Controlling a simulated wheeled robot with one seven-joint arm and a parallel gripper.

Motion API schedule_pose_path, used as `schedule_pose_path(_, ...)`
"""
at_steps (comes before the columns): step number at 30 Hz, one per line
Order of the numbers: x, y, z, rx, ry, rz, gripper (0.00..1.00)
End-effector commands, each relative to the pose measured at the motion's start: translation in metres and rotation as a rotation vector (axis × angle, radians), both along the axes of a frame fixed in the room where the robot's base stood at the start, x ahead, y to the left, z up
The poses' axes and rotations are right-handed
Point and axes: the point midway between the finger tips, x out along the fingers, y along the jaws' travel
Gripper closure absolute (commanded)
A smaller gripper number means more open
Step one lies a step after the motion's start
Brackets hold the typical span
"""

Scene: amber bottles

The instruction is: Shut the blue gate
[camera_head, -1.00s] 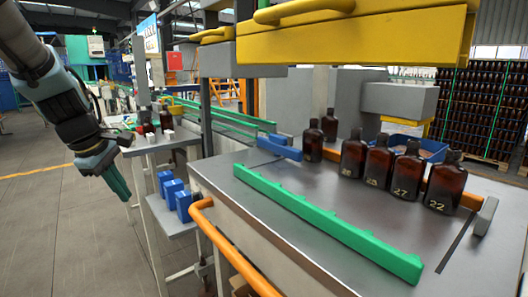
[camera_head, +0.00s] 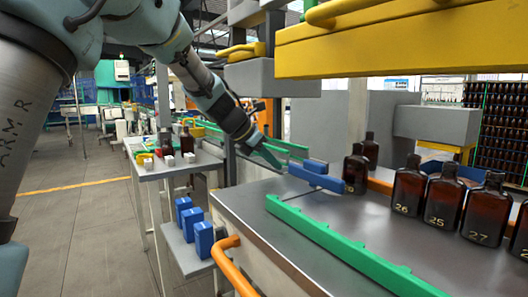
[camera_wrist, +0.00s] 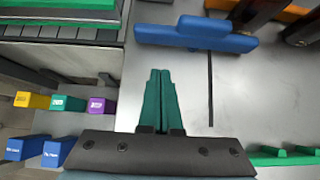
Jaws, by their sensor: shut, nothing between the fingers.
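The blue gate (camera_head: 316,178) is a low blue bar with a raised block, at the far left part of the grey table top (camera_head: 300,205), near the bottles. It also shows across the top of the wrist view (camera_wrist: 195,38). My gripper (camera_head: 270,160) has green fingers and is shut and empty. In the head view it is just left of the gate. In the wrist view the fingertips (camera_wrist: 160,74) point toward the gate's left half, with bare grey surface between. Whether they touch the table top is not clear. A dark slot (camera_wrist: 210,90) runs from the gate toward the camera.
Amber bottles (camera_head: 442,202) stand in a row right of the gate. A green rail (camera_head: 335,240) runs along the table's near side, with an orange handrail (camera_head: 228,258) outside it. A yellow beam (camera_head: 400,45) hangs overhead. Blue boxes (camera_head: 203,240) stand on a lower shelf.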

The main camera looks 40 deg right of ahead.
Motion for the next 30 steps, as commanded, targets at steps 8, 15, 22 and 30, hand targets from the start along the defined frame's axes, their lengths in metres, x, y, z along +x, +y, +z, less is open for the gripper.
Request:
schedule_pose_path(8, -0.003, -0.042, -0.017, 0.000, -0.002, -0.002, 1.00)
schedule_pose_path(15, -0.003, -0.058, -0.018, 0.000, -0.001, 0.000, 1.00)
schedule_pose_path(22, -0.003, -0.059, -0.019, 0.000, -0.002, 0.001, 1.00)
schedule_pose_path(30, -0.002, -0.059, -0.018, 0.000, -0.003, -0.014, 1.00)
